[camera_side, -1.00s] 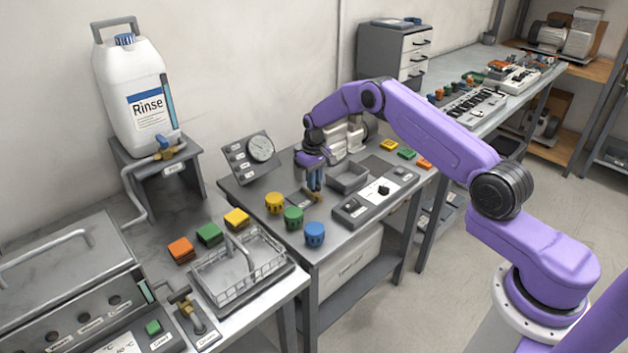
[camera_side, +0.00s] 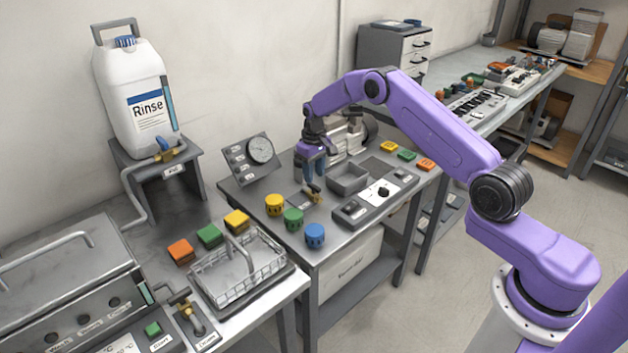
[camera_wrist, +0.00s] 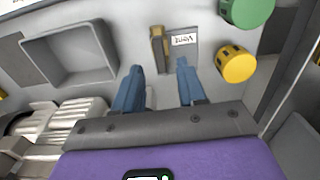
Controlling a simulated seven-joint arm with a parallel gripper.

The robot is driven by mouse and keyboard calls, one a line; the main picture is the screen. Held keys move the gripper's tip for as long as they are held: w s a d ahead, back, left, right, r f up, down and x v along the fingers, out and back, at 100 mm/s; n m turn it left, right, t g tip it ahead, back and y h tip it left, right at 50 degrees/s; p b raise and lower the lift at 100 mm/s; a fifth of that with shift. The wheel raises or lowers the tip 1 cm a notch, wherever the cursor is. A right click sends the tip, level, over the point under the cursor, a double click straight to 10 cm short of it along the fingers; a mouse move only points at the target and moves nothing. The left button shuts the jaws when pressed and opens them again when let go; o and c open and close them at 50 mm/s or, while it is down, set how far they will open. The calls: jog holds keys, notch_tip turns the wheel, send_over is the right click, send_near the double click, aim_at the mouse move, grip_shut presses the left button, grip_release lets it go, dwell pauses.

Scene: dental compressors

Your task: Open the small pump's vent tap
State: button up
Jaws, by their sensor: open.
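The vent tap (camera_side: 313,189) is a small brass tap on the grey bench top, next to a plate. In the wrist view the brass tap (camera_wrist: 157,47) lies beside a label reading "Vent" (camera_wrist: 183,40), its long side running along the label's plate. My gripper (camera_side: 313,174) is above and just behind the tap, pointing down. In the wrist view my gripper (camera_wrist: 160,68) has its two blue fingers apart, with nothing between them; the tap is beyond the fingertips. The small pump (camera_side: 347,138) stands behind my gripper, partly hidden by it.
Yellow (camera_side: 274,204), green (camera_side: 293,219) and blue (camera_side: 315,235) knobs stand left and in front of the tap. A grey open tray (camera_side: 348,179) and a switch panel (camera_side: 376,201) are to its right. A gauge panel (camera_side: 250,155) is at the back left.

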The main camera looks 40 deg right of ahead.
aim_at(314, 186)
notch_tip(314, 186, up, 14)
jog(key=shift+f, duration=0.2)
dwell(0.4)
jog(key=s+a+r+n, duration=0.3)
jog(key=s+a+r, duration=0.1)
jog(key=s+a, duration=0.5)
jog(key=s+a+r+n, duration=0.3)
jog(key=s+a+r, duration=0.1)
jog(key=s+a, duration=0.55)
jog(key=s+d+n, duration=0.2)
jog(key=s+n, duration=0.1)
jog(key=s, duration=1.1)
jog(key=s+d+f+n, duration=0.1)
jog(key=s+d+n, duration=0.2)
jog(key=s, duration=1.2)
jog(key=shift+f, duration=0.3)
